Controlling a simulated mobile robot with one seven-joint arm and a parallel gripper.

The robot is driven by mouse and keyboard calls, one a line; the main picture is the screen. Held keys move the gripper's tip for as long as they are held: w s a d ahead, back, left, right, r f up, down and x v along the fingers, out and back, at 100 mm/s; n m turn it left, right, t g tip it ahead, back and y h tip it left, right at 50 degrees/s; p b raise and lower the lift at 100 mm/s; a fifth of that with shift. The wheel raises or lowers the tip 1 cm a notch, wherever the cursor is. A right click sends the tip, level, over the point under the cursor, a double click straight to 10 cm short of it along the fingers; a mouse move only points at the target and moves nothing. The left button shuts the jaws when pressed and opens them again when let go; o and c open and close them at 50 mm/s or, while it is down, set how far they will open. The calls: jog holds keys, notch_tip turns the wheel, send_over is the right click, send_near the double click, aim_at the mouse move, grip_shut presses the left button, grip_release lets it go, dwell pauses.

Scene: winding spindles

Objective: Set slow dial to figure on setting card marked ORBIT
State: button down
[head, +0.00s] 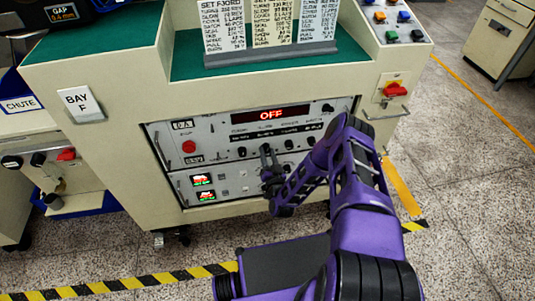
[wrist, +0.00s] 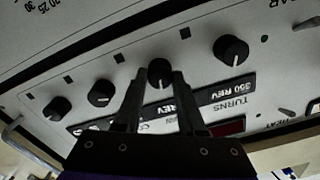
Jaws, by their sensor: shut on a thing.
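A grey control panel (head: 222,148) is set in the front of the cream bench, with a row of black knobs and a red display (head: 270,115) reading OFF. My gripper (head: 266,152) is at the second knob from the left. In the wrist view, where the panel appears upside down, my gripper (wrist: 160,80) is shut on this black knob (wrist: 159,69), one finger on each side. I cannot read which dial it is. Three white setting cards stand above; the left card (head: 222,25) reads SET FJORD. The headings of the middle card (head: 272,22) and right card (head: 318,20) are cut off.
Other knobs sit close on both sides, one (wrist: 230,48) right and one (wrist: 100,93) left in the wrist view. A red round button (head: 188,147) is at the panel's left. Open floor lies to the right.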

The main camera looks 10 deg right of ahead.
jog(key=shift+w, duration=0.1)
dwell(0.3)
jog(key=c, duration=0.5)
grip_release()
jog(key=shift+s, duration=0.2)
